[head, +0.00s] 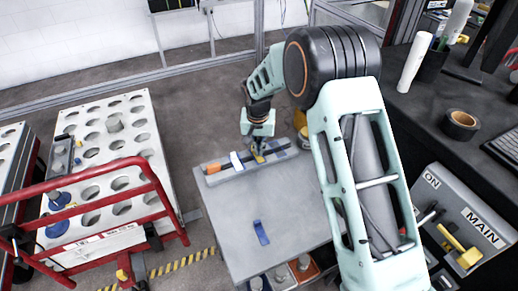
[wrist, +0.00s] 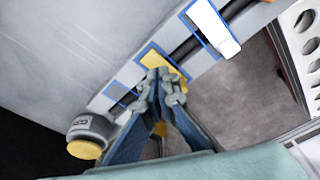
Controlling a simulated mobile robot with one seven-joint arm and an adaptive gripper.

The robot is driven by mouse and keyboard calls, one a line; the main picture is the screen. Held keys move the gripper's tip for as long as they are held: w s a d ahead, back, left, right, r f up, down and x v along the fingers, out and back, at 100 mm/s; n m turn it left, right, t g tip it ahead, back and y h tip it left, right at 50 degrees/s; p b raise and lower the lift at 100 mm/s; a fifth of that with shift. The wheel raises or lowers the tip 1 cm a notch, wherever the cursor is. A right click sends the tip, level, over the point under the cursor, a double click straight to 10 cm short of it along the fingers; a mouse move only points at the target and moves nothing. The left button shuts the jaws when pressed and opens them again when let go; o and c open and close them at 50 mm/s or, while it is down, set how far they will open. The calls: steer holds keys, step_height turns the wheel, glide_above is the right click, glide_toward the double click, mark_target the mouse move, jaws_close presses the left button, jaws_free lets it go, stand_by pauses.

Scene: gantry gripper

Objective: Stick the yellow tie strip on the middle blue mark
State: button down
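The yellow tie strip (wrist: 155,61) lies across the black cable, within the middle blue-outlined mark (wrist: 140,52) on the grey rail. In the head view the yellow strip (head: 259,158) shows just below my gripper (head: 258,149). In the wrist view the fingertips of my gripper (wrist: 160,84) are close together at the strip and cover part of it. They look shut on it, though the contact is partly hidden. A white strip (wrist: 210,22) lies across the cable at a neighbouring mark. The third blue mark (wrist: 121,93) has no strip on it.
A blue strip (head: 261,232) lies on the bare grey table (head: 235,210). An orange piece (head: 213,168) is at the rail's left end. A red-railed cart (head: 95,208) stands left, and a dark bench (head: 440,135) stands right. The table's middle is mostly clear.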

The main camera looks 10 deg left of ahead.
steer(key=shift+f, duration=0.2)
steer(key=shift+f+b, duration=0.75)
steer(key=shift+r, duration=0.1)
steer(key=shift+r+p, duration=1.65)
steer(key=shift+r, duration=1.85)
